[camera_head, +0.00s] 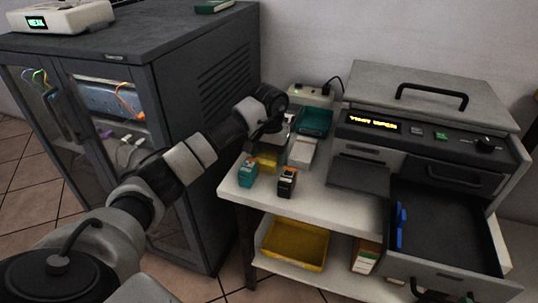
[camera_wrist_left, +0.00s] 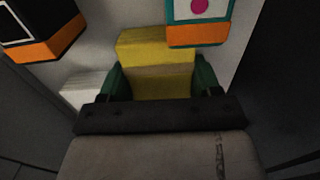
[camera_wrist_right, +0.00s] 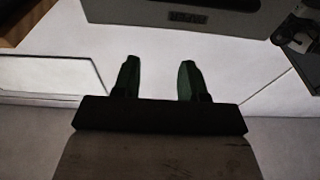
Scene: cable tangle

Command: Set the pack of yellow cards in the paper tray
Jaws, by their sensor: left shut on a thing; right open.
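The pack of yellow cards (camera_head: 267,161) is at the back left of the white table, partly hidden by my left gripper (camera_head: 268,143). In the left wrist view the yellow pack (camera_wrist_left: 155,49) sits between the green fingertips of my left gripper (camera_wrist_left: 160,82), which is shut on it. I cannot tell whether it touches the tabletop. The paper tray (camera_head: 447,232) appears to be the drawer pulled out of the grey printer at the right, with a blue piece at its left side. My right gripper (camera_wrist_right: 158,78) is open and empty over a pale surface; it is outside the head view.
A teal-and-orange box (camera_head: 247,172) and a black-and-orange box (camera_head: 287,182) stand close in front of the pack. A white box (camera_head: 302,152) and a teal bin (camera_head: 314,121) are beside it. A yellow tray (camera_head: 295,244) is on the lower shelf. A dark cabinet (camera_head: 190,120) stands left.

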